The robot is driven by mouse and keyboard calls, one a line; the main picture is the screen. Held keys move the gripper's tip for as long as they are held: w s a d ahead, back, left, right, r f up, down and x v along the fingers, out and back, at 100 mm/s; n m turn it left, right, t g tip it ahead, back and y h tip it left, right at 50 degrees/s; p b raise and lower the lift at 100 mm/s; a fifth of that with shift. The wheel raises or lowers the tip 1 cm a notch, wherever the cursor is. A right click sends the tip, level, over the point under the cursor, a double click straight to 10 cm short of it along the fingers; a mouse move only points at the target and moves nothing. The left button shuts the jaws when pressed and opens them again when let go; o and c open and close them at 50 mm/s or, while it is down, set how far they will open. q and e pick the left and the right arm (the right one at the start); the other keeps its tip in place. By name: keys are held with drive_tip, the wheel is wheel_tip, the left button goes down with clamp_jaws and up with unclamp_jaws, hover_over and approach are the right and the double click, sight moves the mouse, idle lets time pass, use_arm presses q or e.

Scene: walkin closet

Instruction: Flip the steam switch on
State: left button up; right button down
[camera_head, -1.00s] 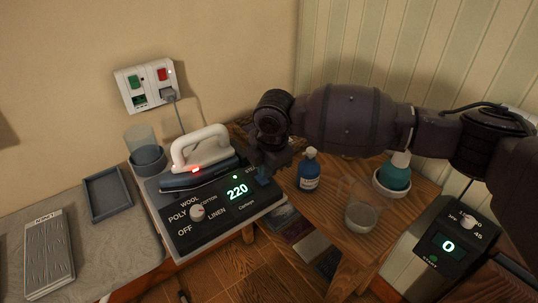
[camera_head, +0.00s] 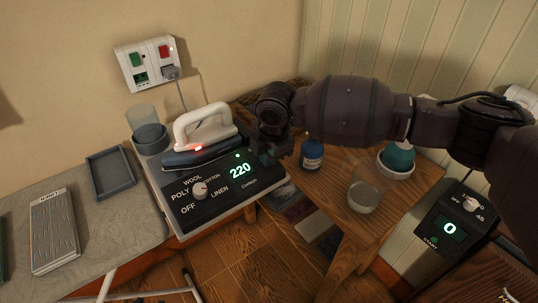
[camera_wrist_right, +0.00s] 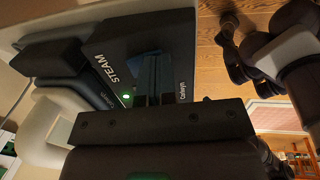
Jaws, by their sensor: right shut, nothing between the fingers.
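The steam station (camera_head: 218,205) is a pale base with a black sloped panel, a green 220 display (camera_head: 240,170) and a fabric dial (camera_head: 200,189). My right gripper (camera_head: 266,158) is shut and empty at the panel's upper right corner, hiding that corner in the head view. In the right wrist view the STEAM label (camera_wrist_right: 104,69) and a lit green lamp (camera_wrist_right: 126,97) show beside the shut fingers (camera_wrist_right: 155,80). A bluish patch by the fingertips may be the steam switch; it is mostly covered, so its position cannot be told. My left gripper is not in view.
A white-handled iron (camera_head: 203,133) rests on the station, left of my right gripper. A blue bottle (camera_head: 312,154), a clear glass (camera_head: 363,196) and a teal bottle in a bowl (camera_head: 396,160) stand on the wooden table to the right. A wall socket (camera_head: 147,64) is behind.

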drive_tip(key=shift+r, duration=0.1)
drive_tip(key=shift+r+p, duration=0.5)
drive_tip(key=shift+r, duration=0.25)
drive_tip(key=s+d+r+p, duration=0.1)
drive_tip(key=s+r+p, duration=0.1)
drive_tip(key=r, duration=0.4)
drive_tip(key=s+d+r+p, duration=0.2)
drive_tip(key=r, duration=0.4)
drive_tip(key=shift+s+r+p, duration=0.25)
drive_tip(key=shift+r+p, duration=0.15)
drive_tip(key=shift+d, duration=0.1)
